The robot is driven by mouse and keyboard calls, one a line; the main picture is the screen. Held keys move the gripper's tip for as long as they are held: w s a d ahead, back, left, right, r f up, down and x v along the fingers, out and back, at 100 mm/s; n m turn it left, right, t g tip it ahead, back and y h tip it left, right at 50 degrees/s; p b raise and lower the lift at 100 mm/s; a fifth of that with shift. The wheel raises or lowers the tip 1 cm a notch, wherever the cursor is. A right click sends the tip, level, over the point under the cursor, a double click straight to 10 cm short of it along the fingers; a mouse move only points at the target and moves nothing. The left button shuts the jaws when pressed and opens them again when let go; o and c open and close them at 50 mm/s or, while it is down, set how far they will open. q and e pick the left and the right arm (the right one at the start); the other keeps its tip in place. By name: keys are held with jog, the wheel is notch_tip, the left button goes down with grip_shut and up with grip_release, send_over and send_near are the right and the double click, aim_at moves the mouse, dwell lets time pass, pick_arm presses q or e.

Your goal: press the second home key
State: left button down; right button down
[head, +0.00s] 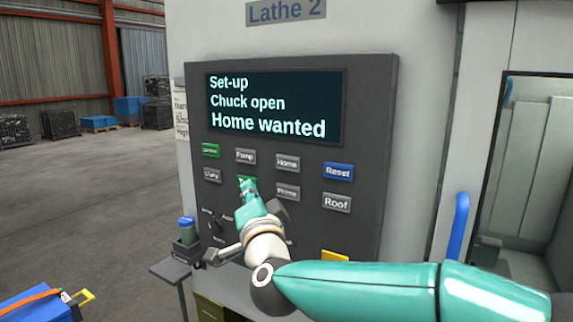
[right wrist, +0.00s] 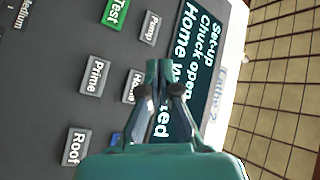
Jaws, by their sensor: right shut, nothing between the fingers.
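The grey Home key (head: 287,163) is in the upper key row of the dark panel (head: 367,130) under the sign "Lathe 2" (head: 286,11). The screen (head: 275,105) reads "Set-up, Chuck open, Home wanted". My right gripper (head: 249,187) is shut and empty. In the head view its tip overlaps the green Test key (head: 243,181), left of and below Home. In the right wrist view the fingertips (right wrist: 160,66) appear beside the partly hidden Home key (right wrist: 132,86), toward the screen. I cannot tell how far they are from the panel. My left gripper is out of view.
Pump (head: 245,156), Prime (head: 288,192), blue Reset (head: 338,171) and Roof (head: 336,203) keys lie close around Home. A blue door handle (head: 459,226) stands at the right. A bottle (head: 187,230) stands left of the panel.

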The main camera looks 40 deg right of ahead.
aim_at(278, 160)
jog(key=shift+s+d+r+m, duration=0.2)
jog(key=shift+s+r+m, duration=0.05)
jog(key=shift+r, duration=0.25)
jog(key=shift+s+d+r+m, duration=0.15)
jog(key=shift+s+r+m, duration=0.1)
jog(key=shift+r, duration=0.2)
jog(key=shift+w+d, duration=0.1)
jog(key=shift+w+d+b, duration=0.25)
jog(key=shift+w+d, duration=0.3)
jog(key=shift+d, duration=0.75)
jog(key=shift+w+d+b, duration=0.2)
jog(key=shift+w+d, duration=0.35)
jog(key=shift+d, duration=0.8)
jog(key=shift+w+d+b, duration=0.25)
jog(key=shift+w+d, duration=0.3)
jog(key=shift+d, duration=0.75)
jog(key=shift+w+d, duration=0.15)
jog(key=shift+d, duration=0.3)
